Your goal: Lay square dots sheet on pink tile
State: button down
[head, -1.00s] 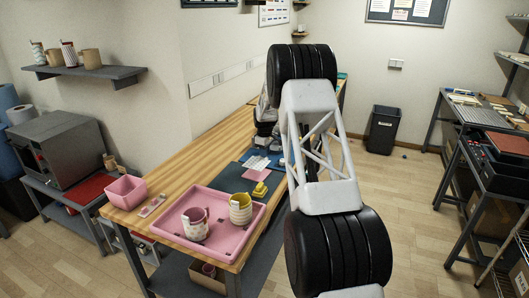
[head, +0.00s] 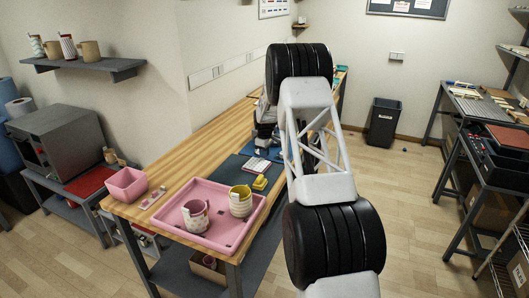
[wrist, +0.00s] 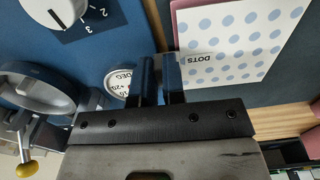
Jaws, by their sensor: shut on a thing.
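The square dots sheet (wrist: 235,45), white with pale blue dots and the word DOTS, lies over the pink tile (wrist: 179,12). Pink shows along the sheet's left and top edges in the wrist view. In the head view the sheet (head: 257,165) is small, on the dark mat in front of my gripper (head: 262,147). In the wrist view my gripper (wrist: 160,65) has its fingers close together at the sheet's lower left corner. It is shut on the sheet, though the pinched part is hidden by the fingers.
A blue press base with a white knob (wrist: 55,10), a dial (wrist: 123,85) and a ring clamp (wrist: 35,90) is close by on the left. A pink tray (head: 175,220) holds a pink-and-white mug (head: 196,217) and a yellow-topped mug (head: 240,203).

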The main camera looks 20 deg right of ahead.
jog(key=shift+f, duration=0.1)
dwell(0.3)
jog(key=c, duration=1.1)
grip_release()
jog(key=shift+r, duration=3.9)
